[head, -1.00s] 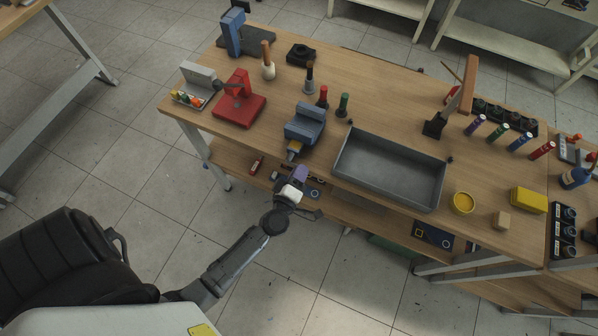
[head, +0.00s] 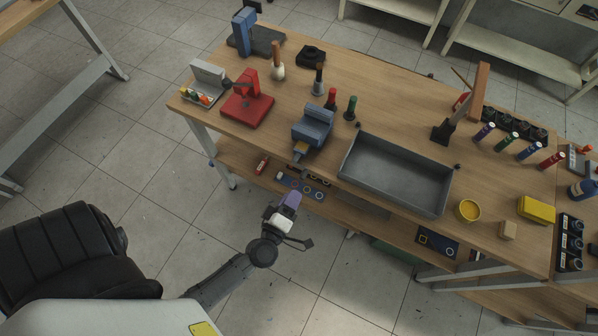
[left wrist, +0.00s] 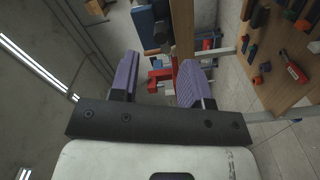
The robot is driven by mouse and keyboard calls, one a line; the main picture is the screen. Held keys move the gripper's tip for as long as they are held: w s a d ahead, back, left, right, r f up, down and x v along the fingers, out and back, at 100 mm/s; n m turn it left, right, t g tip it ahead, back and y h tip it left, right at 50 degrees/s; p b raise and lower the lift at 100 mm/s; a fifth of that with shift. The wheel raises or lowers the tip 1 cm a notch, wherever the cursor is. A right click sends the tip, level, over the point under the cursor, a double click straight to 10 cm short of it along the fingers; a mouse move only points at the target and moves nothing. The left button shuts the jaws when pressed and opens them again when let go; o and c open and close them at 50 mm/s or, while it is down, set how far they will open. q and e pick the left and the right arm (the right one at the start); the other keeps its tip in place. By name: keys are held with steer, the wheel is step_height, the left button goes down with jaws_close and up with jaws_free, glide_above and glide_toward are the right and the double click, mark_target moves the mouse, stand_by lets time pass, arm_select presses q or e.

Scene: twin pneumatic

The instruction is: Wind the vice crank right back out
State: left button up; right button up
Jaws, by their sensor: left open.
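The blue vice (head: 312,127) sits at the front edge of the workbench, left of the grey tray. Its crank end (head: 300,149), with a yellowish part, sticks out past the bench edge towards me. The crank is small here, and I cannot tell its exact angle. My left gripper (head: 291,196) is in front of the bench, apart from the crank and nearer to me. In the left wrist view its two purple fingers (left wrist: 158,72) stand apart with nothing between them. My right gripper is not in view.
The grey tray (head: 352,178) stands right of the vice. A lower shelf (head: 237,160) holds small items under the bench. The floor before the bench is clear.

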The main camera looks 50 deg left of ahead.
arm_select(q)
steer(key=shift+v, duration=2.55)
